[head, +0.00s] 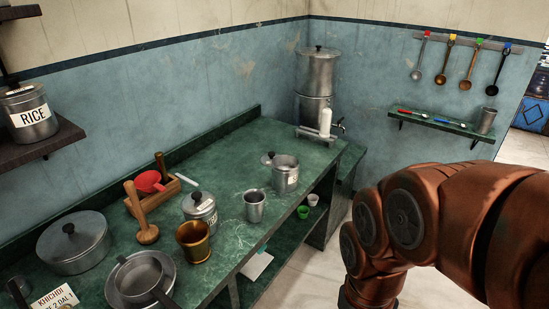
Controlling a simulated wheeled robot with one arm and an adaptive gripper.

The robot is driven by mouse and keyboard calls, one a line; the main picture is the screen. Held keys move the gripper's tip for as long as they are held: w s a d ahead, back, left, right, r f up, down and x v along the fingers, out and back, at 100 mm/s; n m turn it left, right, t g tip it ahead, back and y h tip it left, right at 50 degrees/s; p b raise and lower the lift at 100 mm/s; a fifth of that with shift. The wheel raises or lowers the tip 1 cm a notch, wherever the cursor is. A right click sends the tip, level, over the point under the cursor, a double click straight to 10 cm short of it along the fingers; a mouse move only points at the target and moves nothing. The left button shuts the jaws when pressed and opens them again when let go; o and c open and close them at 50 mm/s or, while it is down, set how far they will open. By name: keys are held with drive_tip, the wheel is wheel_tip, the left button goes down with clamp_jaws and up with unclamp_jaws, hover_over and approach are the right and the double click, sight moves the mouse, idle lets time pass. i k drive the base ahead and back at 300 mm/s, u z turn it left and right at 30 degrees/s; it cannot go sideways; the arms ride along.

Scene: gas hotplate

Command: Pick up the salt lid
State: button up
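No label clearly reads salt, so I cannot tell which lid is the salt lid. One labelled metal canister (286,181) stands on the green counter and looks open. A small round lid with a dark knob (268,158) is at its left rim; I cannot tell whether they touch. A second labelled canister (203,216) stands nearer, with a dark-knobbed lid (197,202) on top. My copper-coloured arm fills the right side, over the floor and apart from the counter. My gripper is out of view.
A steel cup (254,207) and a brass cup (194,241) stand between the canisters and the counter edge. A large lidded pot (75,245), a wooden pestle (146,225) and pans (142,276) crowd the left. A water dispenser (316,80) stands in the corner.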

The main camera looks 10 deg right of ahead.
sight(265, 159)
drive_tip(key=z, duration=1.2)
drive_tip(key=i, duration=2.7)
drive_tip(key=u, duration=3.95)
drive_tip(key=i, duration=0.55)
